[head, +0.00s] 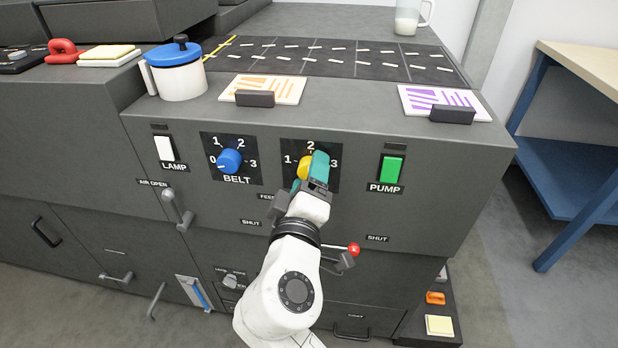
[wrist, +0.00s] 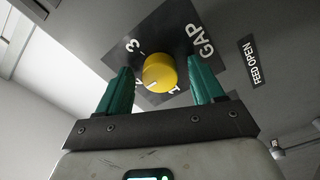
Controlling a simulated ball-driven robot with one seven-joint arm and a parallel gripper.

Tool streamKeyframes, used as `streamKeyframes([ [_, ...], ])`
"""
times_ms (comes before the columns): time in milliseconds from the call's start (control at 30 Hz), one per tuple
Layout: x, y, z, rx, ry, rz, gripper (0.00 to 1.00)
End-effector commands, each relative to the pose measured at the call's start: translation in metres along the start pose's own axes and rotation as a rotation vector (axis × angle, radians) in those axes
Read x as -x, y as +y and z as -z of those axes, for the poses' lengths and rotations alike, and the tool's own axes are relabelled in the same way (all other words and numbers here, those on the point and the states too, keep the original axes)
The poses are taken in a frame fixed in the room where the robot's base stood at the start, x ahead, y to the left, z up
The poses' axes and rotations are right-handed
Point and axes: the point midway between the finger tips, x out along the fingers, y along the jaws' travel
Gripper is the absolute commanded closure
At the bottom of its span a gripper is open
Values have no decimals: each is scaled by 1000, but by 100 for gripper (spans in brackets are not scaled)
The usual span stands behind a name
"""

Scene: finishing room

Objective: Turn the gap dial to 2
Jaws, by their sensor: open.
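The gap dial is a yellow round knob (head: 304,168) on a black plate marked 1, 2 and 3, on the front of the grey machine. It also shows in the wrist view (wrist: 159,72) beside the word GAP. Its white mark lies on the lower side in the wrist view, near the 1; I cannot tell the exact setting. My gripper (wrist: 160,69) is open, with one teal finger on each side of the knob. Whether the fingers touch it is unclear. In the head view my gripper (head: 309,172) hides part of the knob and plate.
The blue BELT dial (head: 230,161) and white LAMP switch (head: 164,149) are to the left. The green PUMP switch (head: 391,169) is to the right. A red-knobbed lever (head: 353,249) is beside my arm, and a grey lever (head: 179,210) is at left.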

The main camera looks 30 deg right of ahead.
Motion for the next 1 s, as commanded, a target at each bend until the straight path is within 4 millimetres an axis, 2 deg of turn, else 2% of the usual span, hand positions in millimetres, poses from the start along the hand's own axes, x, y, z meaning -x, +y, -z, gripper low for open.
streamKeyframes([
  [167,13,-1,0,2,2,2,33],
  [600,91,-1,0,1,1,3,33],
  [800,106,0,0,0,0,1,33],
  [1000,108,0,0,0,-1,1,33],
])
